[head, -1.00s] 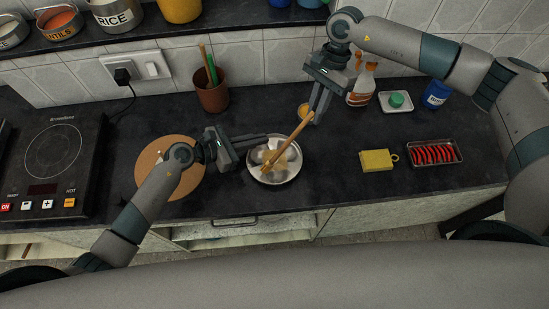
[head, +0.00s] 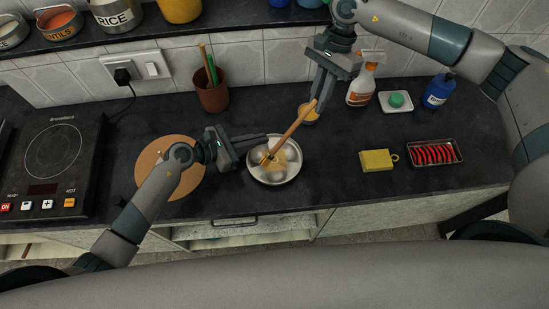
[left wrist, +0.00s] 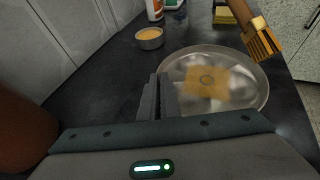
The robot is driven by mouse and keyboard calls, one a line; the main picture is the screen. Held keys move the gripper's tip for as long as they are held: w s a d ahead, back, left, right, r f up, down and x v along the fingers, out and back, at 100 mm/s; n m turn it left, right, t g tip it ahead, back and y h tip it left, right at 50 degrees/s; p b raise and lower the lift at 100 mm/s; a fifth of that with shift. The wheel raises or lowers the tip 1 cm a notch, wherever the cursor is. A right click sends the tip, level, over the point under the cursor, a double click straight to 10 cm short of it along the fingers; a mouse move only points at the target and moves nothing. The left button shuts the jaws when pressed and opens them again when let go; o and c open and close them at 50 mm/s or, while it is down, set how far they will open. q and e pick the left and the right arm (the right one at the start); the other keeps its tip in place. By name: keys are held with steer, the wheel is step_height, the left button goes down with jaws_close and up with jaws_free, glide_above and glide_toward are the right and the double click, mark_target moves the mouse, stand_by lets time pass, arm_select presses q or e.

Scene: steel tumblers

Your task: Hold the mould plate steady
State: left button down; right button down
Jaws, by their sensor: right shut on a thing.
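The mould plate (head: 293,172) is a round steel dish with rounded hollows on the dark counter; it also shows in the left wrist view (left wrist: 258,92). A blurred yellowish patch lies over its middle. My left gripper (head: 266,140) is at the plate's left and far rim, its fingers close together; the left wrist view shows the fingers (left wrist: 160,78) beside the rim. Whether they touch it is unclear. My right gripper (head: 318,103) is shut on the wooden handle of a brush (head: 293,130). The brush's bristles (left wrist: 264,44) are above the plate.
A small cup of yellow liquid (head: 309,113) stands behind the plate. A round board (head: 150,160) lies to the left, beside a hob (head: 52,150). A yellow block (head: 376,160) and a tray of red items (head: 458,146) lie to the right. The counter's front edge is close.

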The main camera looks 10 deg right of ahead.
arm_select(q)
steer(key=shift+f, duration=0.15)
steer(key=c, duration=1.9)
jaws_free()
steer(key=shift+a, duration=0.1)
steer(key=v, duration=1.2)
steer(key=shift+w, duration=0.1)
arm_select(e)
steer(key=shift+f, duration=0.1)
